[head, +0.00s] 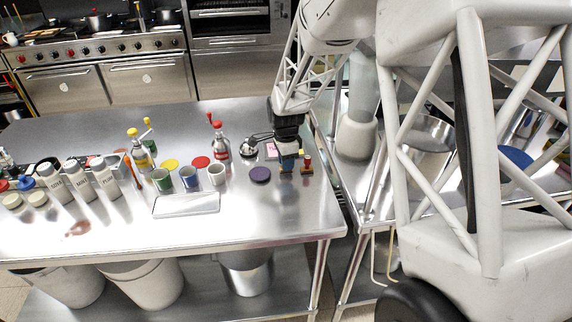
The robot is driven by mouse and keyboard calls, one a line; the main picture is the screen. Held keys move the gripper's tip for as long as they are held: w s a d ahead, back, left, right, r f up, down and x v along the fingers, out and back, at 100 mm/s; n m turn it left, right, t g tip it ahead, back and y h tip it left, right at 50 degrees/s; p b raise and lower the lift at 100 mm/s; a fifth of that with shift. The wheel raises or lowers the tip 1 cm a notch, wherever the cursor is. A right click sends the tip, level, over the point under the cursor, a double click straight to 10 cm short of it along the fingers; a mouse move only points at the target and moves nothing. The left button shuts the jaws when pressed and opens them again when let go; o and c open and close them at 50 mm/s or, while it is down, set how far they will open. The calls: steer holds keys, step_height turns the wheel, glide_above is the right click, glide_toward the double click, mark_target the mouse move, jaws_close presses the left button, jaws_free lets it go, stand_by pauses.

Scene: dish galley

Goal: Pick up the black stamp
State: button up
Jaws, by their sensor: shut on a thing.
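My gripper (287,157) points down over the right part of the steel table and is shut on a small upright stamp (286,167), which I take to be the black stamp. The fingers hide its upper part, and its colour is hard to make out. Its lower end is at or very close to the tabletop; I cannot tell whether it touches. A similar stamp with a red part (307,163) stands just to the right of it, close to the fingers.
A dark purple disc (260,174) lies just left of my gripper. Mugs (217,174), a metal tray (186,204), pump bottles (220,145) and white shakers (104,178) stand further left. The table's front right (285,215) is clear.

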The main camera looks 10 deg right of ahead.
step_height(320, 180, up, 2)
steer(key=shift+r, duration=0.1)
steer(key=s, duration=0.4)
steer(key=s+r, duration=0.1)
steer(key=s, duration=0.3)
steer(key=s+d, duration=0.1)
steer(key=s, duration=0.4)
steer(key=shift+d+r, duration=0.1)
steer(key=shift+r, duration=0.05)
steer(key=shift+s+d+r, duration=0.1)
steer(key=shift+s+d, duration=0.05)
steer(key=shift+s, duration=1.3)
